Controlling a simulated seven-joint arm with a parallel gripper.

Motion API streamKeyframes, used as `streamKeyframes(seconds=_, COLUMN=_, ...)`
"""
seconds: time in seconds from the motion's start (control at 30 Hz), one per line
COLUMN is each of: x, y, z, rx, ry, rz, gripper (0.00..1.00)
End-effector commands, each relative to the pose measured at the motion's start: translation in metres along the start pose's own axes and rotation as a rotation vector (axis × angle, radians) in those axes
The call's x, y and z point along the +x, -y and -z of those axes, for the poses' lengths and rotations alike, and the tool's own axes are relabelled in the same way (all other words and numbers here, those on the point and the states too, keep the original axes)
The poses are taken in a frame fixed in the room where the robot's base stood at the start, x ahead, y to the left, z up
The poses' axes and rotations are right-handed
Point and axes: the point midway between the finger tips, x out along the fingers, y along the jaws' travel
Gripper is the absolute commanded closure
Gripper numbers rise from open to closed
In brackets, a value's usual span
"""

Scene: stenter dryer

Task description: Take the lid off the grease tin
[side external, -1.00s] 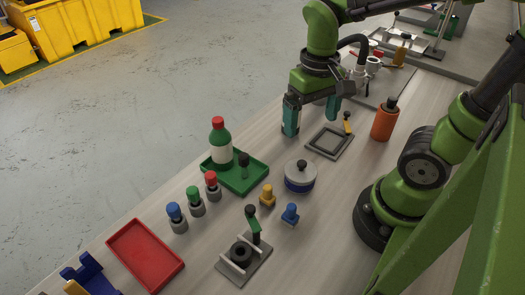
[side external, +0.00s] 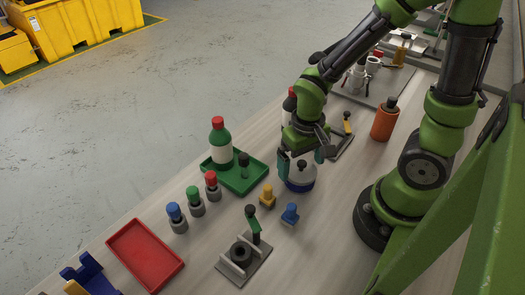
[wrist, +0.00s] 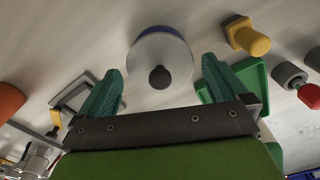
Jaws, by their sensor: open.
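The grease tin (side external: 300,185) is a short round tin with a blue band, standing on the bench. Its pale grey lid (wrist: 147,56) with a dark round knob (wrist: 160,77) is on top, seen from above in the wrist view. In the side view my gripper (side external: 302,164) is over the tin, hiding part of the lid and its knob. Its two teal fingers are open and empty. In the wrist view the gripper (wrist: 160,90) has its fingers spread to either side of the knob, with the knob lying between and slightly beyond them. I see no contact.
A green tray (side external: 247,182) with a green bottle (side external: 221,145) stands left of the tin. A yellow peg (side external: 267,195) and a blue peg (side external: 290,214) are close in front. An orange cylinder (side external: 385,120) stands to the right, and a square frame (side external: 340,145) lies behind.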

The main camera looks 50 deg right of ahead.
Motion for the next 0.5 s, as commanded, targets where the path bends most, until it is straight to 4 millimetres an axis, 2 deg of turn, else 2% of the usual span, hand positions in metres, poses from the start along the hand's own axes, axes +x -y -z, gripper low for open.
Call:
streamKeyframes(seconds=0.23, x=0.001, y=0.0001, z=0.0002, rx=0.0, ry=-0.001, rz=0.001, gripper=0.02)
streamKeyframes(seconds=0.5, x=0.0008, y=0.0001, z=0.0004, rx=0.0, ry=-0.002, rz=0.001, gripper=0.43)
